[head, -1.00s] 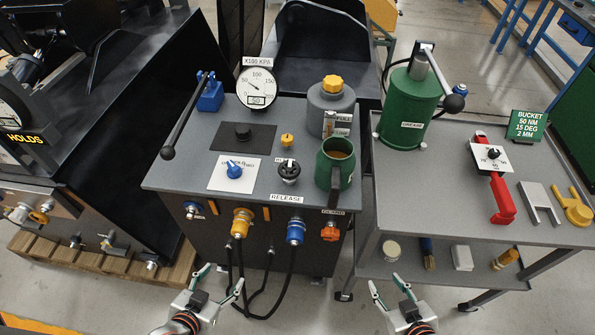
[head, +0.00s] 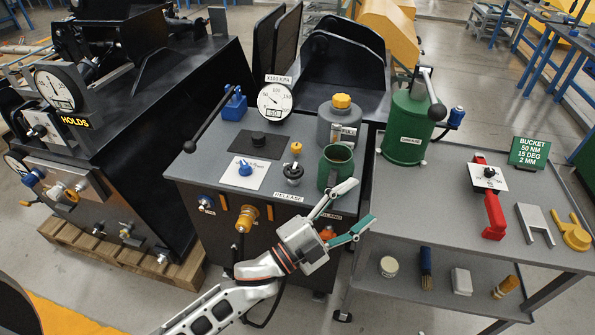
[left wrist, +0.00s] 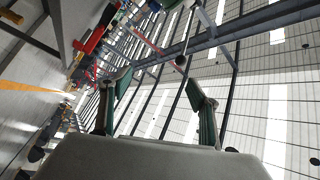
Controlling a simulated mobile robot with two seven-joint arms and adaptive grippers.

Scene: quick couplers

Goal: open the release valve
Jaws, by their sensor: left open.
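The release valve, a dark round knob (head: 293,171), sits on the grey bench top (head: 215,180) behind the RELEASE label (head: 288,197), left of the green jug (head: 335,167). My left gripper (head: 360,203) is open and empty, in front of the bench's right front corner, with its fingers pointing up and right. In the head view it lies right of the knob and nearer the camera, apart from it. In the left wrist view the open fingers (left wrist: 160,85) have nothing between them and face the ceiling. My right gripper is not in view.
A blue knob on a white plate (head: 245,170), a yellow-topped part (head: 296,148), a gauge (head: 275,101) and a long black-knobbed lever (head: 188,145) share the bench.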

